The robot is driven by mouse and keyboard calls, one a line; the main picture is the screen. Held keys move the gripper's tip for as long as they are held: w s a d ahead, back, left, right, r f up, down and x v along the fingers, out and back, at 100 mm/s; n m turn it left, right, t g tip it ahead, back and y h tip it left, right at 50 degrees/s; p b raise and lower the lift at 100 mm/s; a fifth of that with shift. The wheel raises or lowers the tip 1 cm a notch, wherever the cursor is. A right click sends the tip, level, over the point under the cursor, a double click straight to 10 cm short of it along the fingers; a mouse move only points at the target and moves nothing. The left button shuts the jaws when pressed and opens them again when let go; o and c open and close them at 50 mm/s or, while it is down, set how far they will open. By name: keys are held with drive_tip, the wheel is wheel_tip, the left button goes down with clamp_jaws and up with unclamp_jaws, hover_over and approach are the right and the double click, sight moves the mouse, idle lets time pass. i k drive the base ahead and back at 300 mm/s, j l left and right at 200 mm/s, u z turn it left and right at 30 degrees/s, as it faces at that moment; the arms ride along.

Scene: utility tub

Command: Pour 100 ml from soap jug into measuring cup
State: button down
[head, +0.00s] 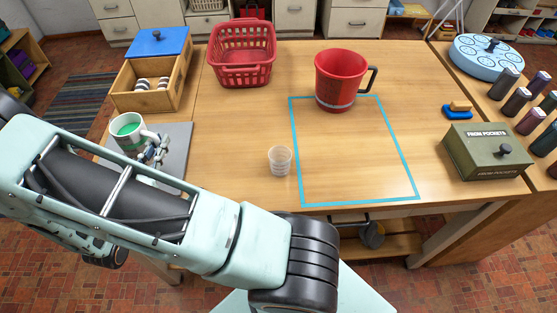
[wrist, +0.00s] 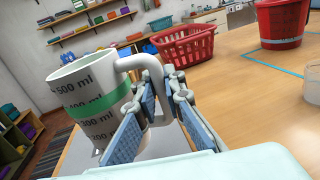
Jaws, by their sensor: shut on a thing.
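The soap jug (head: 128,125) is white, with green liquid inside, at the left of the table over a grey mat (head: 180,150). In the wrist view the jug (wrist: 80,85) shows ml marks and a green band, and stands about upright. My gripper (head: 155,153) is shut on the jug's handle (wrist: 150,72), at its right side; the gripper fingers also show in the wrist view (wrist: 160,105). I cannot tell whether the jug's base touches the mat. The measuring cup (head: 279,161) is small, clear and upright on the table, right of the jug. It looks empty.
A blue tape outline (head: 408,165) lies right of the cup. A red bucket (head: 340,82) stands at its far edge. A red basket (head: 242,55), a wooden box (head: 180,80) with a blue lid (head: 158,42), and a green box (head: 488,155) stand around. The table between jug and cup is clear.

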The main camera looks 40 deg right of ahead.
sight(280, 157)
drive_tip(key=k+j, duration=0.2)
drive_tip(key=k, duration=0.3)
drive_tip(key=k+j+z, duration=0.15)
drive_tip(key=k, duration=0.35)
drive_tip(key=k+j, duration=0.2)
drive_tip(key=k, duration=0.3)
drive_tip(key=j+z, duration=0.05)
